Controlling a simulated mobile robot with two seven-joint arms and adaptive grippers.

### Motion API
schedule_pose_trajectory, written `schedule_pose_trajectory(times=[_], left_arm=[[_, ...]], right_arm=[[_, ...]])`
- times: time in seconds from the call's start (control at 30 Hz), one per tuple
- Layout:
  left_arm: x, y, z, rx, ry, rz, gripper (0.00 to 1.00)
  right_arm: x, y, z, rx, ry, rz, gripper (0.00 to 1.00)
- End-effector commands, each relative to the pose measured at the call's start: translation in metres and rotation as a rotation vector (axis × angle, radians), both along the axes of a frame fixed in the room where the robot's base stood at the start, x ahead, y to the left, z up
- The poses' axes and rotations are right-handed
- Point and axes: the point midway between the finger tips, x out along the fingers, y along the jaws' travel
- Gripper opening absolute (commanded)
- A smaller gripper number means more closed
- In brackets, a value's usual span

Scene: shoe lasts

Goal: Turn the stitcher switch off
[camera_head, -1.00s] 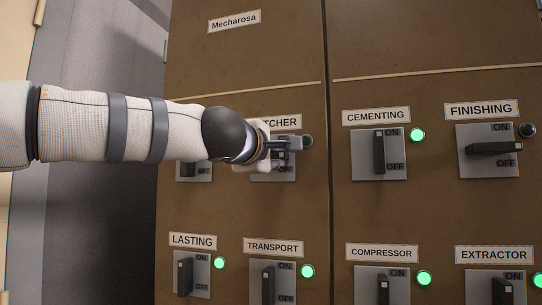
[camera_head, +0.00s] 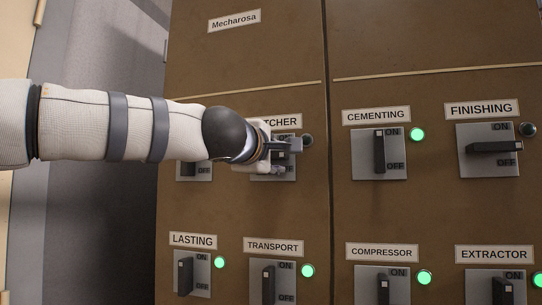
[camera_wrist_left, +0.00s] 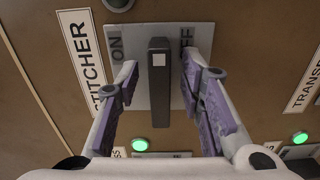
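The STITCHER switch shows in the wrist view as a grey plate (camera_wrist_left: 135,40) with a dark handle (camera_wrist_left: 158,85). The handle lies crosswise, between the ON and OFF marks. In the head view the left gripper (camera_head: 283,158) covers most of this switch and part of its label (camera_head: 287,122). The lamp (camera_head: 306,140) beside it is dark. In the wrist view my left gripper (camera_wrist_left: 160,80) is open, with one finger on the ON side of the handle and one on the OFF side. Small gaps seem to show on both sides. The right gripper is out of view.
The brown cabinet front carries several similar switches. CEMENTING (camera_head: 379,153) has a green lamp; FINISHING (camera_head: 488,150) lies crosswise with a dark lamp. LASTING (camera_head: 185,278) and TRANSPORT (camera_head: 268,283) are below, with green lamps. A switch (camera_head: 193,170) left of STITCHER is partly hidden by my arm.

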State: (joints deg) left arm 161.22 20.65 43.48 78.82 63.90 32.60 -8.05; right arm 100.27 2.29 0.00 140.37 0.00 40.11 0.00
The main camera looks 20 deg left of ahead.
Motion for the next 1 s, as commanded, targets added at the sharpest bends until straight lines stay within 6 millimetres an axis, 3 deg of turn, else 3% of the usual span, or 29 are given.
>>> schedule_pose_trajectory(times=[0.13, 0.5, 0.67, 1.0], left_arm=[[-0.015, 0.001, 0.002, 0.000, -0.002, -0.001, 0.35], [-0.106, 0.004, 0.000, -0.003, 0.000, -0.003, 0.35], [-0.119, 0.004, 0.000, 0.000, 0.000, -0.001, 0.35], [-0.120, 0.004, 0.000, 0.000, 0.000, 0.000, 0.35]], right_arm=[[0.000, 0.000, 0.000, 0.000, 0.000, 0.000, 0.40], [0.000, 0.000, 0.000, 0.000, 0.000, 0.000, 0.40], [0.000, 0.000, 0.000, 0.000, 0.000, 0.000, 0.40], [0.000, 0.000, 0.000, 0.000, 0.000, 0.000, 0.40]])
